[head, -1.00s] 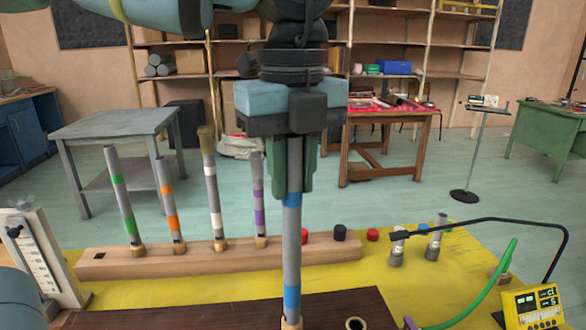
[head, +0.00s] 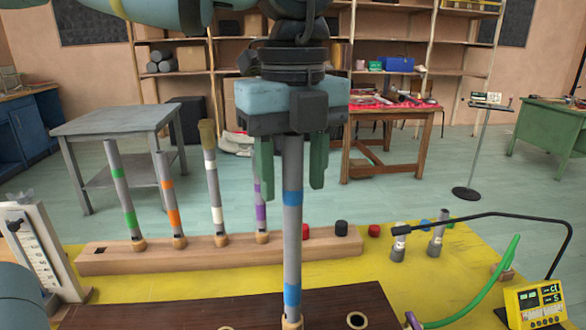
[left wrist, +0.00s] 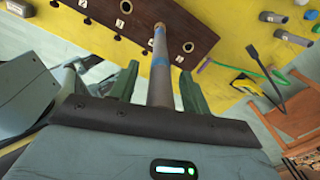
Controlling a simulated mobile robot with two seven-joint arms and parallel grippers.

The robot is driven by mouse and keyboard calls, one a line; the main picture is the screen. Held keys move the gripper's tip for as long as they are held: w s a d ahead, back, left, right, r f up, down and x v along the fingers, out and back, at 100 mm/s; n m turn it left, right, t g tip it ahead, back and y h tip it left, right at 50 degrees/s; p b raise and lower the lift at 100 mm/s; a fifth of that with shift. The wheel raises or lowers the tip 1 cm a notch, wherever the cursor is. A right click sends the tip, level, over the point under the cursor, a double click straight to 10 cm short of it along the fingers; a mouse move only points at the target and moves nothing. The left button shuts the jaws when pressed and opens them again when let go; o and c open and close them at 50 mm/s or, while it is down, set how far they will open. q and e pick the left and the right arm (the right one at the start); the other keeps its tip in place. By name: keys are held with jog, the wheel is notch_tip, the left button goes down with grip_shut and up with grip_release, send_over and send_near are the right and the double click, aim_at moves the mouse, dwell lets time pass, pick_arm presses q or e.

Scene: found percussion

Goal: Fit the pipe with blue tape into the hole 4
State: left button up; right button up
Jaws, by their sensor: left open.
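The grey pipe with blue tape (head: 292,240) stands upright on the dark brown board (head: 130,316), with its tan lower end at the board between two open holes. In the left wrist view the pipe (left wrist: 160,85) runs away from me to the board (left wrist: 185,18). I cannot tell how deep its end sits or read the number of its hole. My left gripper (head: 291,185) is open around the pipe's upper part, a green finger on each side with gaps. Its fingers also show in the left wrist view (left wrist: 158,90). My right gripper is not in view.
A wooden rack (head: 190,256) behind the board holds pipes with green, orange, white and purple tape. A black curved arm (head: 490,216), a green tube (head: 480,290) and a yellow meter (head: 536,302) stand at the right. Bare yellow mat (head: 335,272) lies between rack and board.

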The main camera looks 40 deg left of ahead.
aim_at(293, 133)
pick_arm(q)
notch_tip(293, 133, up, 3)
jog(key=shift+r, duration=0.2)
notch_tip(293, 133, up, 4)
jog(key=shift+f+p, duration=0.2)
jog(key=shift+p, duration=0.25)
jog(key=shift+r, duration=0.45)
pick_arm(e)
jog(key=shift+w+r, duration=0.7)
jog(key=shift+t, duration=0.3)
